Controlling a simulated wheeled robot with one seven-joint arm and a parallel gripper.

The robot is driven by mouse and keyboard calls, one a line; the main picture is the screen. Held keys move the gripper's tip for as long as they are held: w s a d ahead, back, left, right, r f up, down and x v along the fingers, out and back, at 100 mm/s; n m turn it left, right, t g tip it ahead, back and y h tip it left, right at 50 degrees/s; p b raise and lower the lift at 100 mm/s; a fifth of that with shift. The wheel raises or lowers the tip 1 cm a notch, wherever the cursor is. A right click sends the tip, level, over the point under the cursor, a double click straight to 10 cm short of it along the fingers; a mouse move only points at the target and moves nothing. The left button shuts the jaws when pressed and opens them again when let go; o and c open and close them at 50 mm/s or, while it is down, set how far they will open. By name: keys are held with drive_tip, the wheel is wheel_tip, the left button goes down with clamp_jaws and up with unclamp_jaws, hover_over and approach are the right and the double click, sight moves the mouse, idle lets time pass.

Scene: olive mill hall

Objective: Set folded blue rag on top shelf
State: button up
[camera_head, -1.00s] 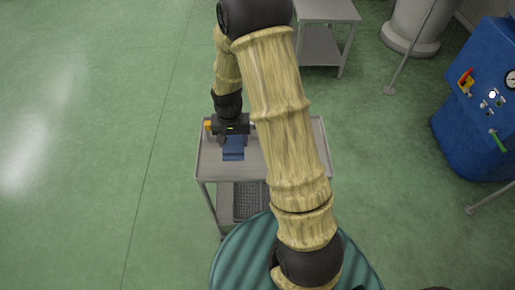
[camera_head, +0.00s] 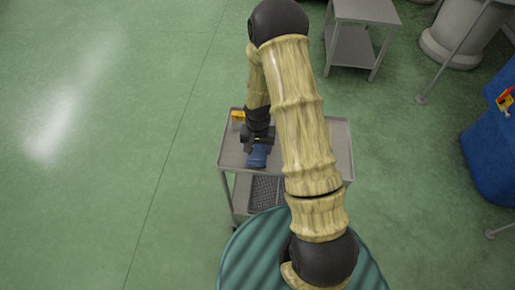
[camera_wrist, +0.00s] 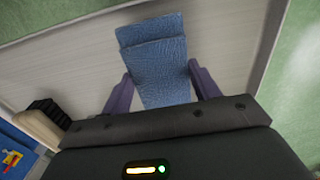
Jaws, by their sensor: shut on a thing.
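The folded blue rag (camera_head: 258,158) is in my gripper (camera_head: 257,145), over the left part of the grey cart's top shelf (camera_head: 338,140). In the wrist view the rag (camera_wrist: 155,50) lies between the two fingers of my gripper (camera_wrist: 159,88), which are shut on its sides. A fold line crosses the rag near its far end. Whether the rag touches the shelf surface I cannot tell. My arm hides part of the shelf's middle.
A small yellow item (camera_head: 238,116) sits at the cart's back left corner. The wrist view shows a wooden-backed brush (camera_wrist: 42,122) at the left. A dark mesh basket (camera_head: 265,192) is on the lower shelf. A second grey table (camera_head: 365,12) and a blue machine (camera_head: 490,155) stand farther off.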

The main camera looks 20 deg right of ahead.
sight(258, 150)
drive_tip(key=shift+f, duration=0.45)
drive_tip(key=shift+s, duration=0.1)
drive_tip(key=shift+f, duration=0.15)
drive_tip(key=o, duration=1)
wheel_tip(258, 150, up, 12)
drive_tip(key=shift+r+b, duration=0.15)
drive_tip(key=shift+b, duration=0.45)
